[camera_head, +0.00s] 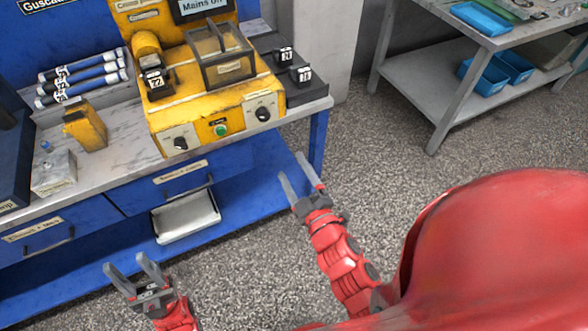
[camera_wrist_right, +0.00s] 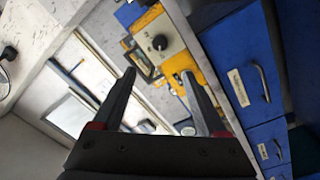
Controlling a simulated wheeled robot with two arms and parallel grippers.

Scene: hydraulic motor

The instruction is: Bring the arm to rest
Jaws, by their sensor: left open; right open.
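My left gripper (camera_head: 135,274) is at the lower left of the head view, open and empty, in front of the blue workbench (camera_head: 262,205). My right gripper (camera_head: 298,176) is near the middle of the head view, open and empty, off the right front corner of the bench. In the right wrist view my right gripper's fingers (camera_wrist_right: 160,95) stand apart with nothing between them. Both grippers look clear of the bench.
The yellow machine (camera_head: 190,115) with knobs and a green button stands on the bench. A metal tray (camera_head: 186,218) sits low at the bench front. A second table (camera_head: 430,80) with blue bins (camera_head: 496,70) stands at the back right. Speckled floor between is clear.

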